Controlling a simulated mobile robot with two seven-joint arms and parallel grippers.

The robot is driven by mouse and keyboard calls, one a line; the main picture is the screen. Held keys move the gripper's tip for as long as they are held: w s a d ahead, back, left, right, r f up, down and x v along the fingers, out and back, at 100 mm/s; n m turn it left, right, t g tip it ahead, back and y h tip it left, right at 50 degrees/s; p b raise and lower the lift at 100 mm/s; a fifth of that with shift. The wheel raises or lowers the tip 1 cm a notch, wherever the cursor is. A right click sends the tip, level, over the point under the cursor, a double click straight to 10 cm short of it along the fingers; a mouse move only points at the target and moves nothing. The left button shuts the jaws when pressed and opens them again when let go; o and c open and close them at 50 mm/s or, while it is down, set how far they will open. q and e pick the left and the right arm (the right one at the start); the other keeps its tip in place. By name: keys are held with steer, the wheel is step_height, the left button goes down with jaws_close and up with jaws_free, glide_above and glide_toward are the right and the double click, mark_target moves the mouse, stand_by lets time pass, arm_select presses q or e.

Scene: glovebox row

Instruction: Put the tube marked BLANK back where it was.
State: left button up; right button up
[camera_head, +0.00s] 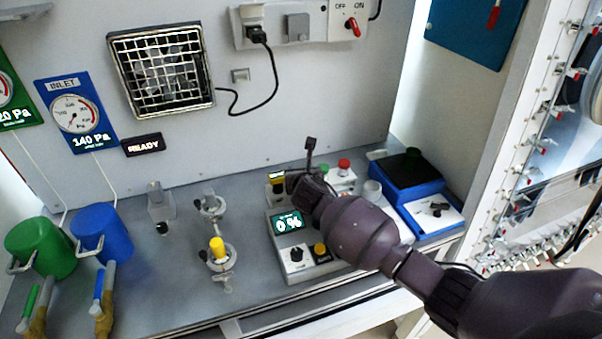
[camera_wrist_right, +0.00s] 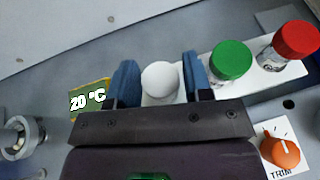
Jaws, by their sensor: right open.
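My right gripper (camera_head: 300,183) is over the back of the bench instrument in the head view. In the right wrist view its two blue fingers (camera_wrist_right: 159,76) are open, one on each side of a white round cap (camera_wrist_right: 160,82). I cannot tell whether they touch it. The white cap stands in line with a green-capped tube (camera_wrist_right: 231,62) and a red-capped tube (camera_wrist_right: 293,42) on a white rack (camera_wrist_right: 262,72). The green cap (camera_head: 326,168) and red cap (camera_head: 344,164) also show in the head view. I can read no BLANK marking. My left gripper is out of view.
The instrument's 0 % display (camera_head: 288,223) is in front of my gripper. A yellow-topped piece (camera_head: 217,247) stands in a clamp to the left. A blue box (camera_head: 425,180) is at the right. An orange TRIM knob (camera_wrist_right: 280,152) sits beside my wrist. Bench at front left is partly clear.

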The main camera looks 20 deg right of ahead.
steer(key=shift+r, duration=0.15)
steer(key=v, duration=1.2)
stand_by(0.3)
